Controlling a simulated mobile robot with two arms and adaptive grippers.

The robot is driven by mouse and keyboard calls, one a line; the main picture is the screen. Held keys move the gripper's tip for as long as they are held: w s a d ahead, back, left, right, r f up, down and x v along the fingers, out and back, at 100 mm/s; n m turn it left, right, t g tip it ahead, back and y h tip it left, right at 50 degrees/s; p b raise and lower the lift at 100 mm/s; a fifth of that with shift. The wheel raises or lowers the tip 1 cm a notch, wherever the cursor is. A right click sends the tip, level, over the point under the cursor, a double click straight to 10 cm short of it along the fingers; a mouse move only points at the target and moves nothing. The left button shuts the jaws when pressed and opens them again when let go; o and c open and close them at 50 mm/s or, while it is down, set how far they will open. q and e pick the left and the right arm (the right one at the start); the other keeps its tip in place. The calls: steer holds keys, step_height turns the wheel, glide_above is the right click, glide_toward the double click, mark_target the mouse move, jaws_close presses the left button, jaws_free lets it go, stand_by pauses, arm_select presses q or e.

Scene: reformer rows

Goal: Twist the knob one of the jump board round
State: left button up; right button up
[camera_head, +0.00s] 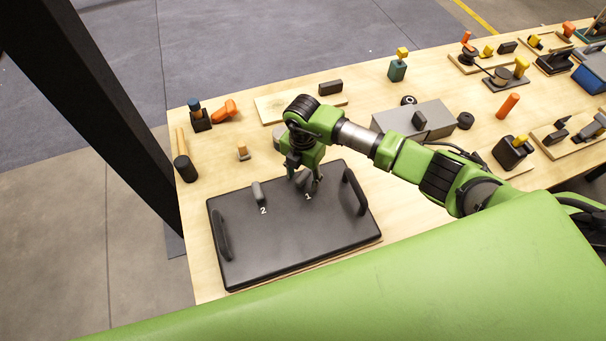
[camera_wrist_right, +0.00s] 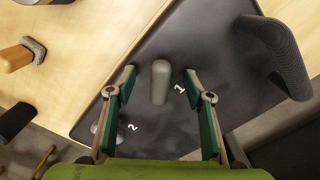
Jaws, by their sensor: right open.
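The jump board (camera_head: 260,240) is a dark flat panel on the wooden table, with a black handle at its left and right sides. Knob one (camera_head: 302,179) is a grey upright piece by the white number 1; in the right wrist view knob one (camera_wrist_right: 160,82) stands between the open fingers, with a gap on each side. Knob two (camera_head: 257,191) stands by the number 2, to the left. My right gripper (camera_head: 304,180) points down over knob one, and in the wrist view my right gripper (camera_wrist_right: 160,85) is open and holds nothing. My left gripper is out of view.
Behind the board stand a grey box (camera_head: 420,120) and a light wooden board (camera_head: 275,108). A black-headed mallet (camera_head: 185,168) and a small orange-topped block (camera_head: 242,152) lie left. Several fixtures crowd the table's right side. The board's right handle (camera_head: 355,192) is close to the gripper.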

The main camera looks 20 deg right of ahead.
steer(key=shift+r+p, duration=2.75)
steer(key=shift+r, duration=0.8)
